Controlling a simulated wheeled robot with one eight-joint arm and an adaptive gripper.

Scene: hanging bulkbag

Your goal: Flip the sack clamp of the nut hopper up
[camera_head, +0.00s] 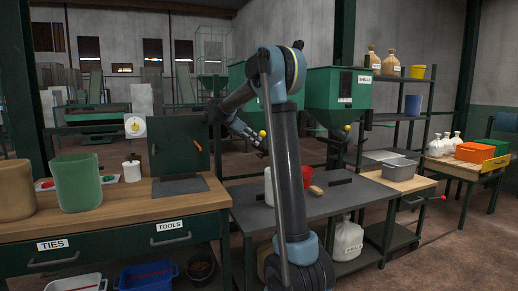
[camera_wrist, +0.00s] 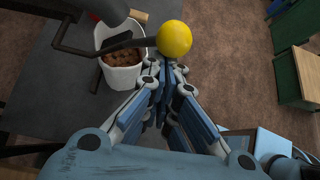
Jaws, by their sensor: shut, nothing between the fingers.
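The sack clamp shows in the wrist view as a dark bent lever (camera_wrist: 108,48) ending in a yellow ball knob (camera_wrist: 174,39). The knob also shows in the head view (camera_head: 262,133), beside my gripper (camera_head: 250,138). In the wrist view my gripper (camera_wrist: 160,82) is shut and empty, its fingertips just short of the knob; I cannot tell whether they touch it. The green nut hopper (camera_head: 238,78) stands behind my arm, which hides much of it. A white open container (camera_wrist: 122,72) with brown contents sits below the lever.
A second green hopper (camera_head: 338,88) labelled SHELLS, with its own yellow knob (camera_head: 347,128), stands to the right. A grey table (camera_head: 245,212) lies below, holding a red container (camera_head: 306,177). A wooden workbench (camera_head: 140,205) with a green bin (camera_head: 77,183) is at left.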

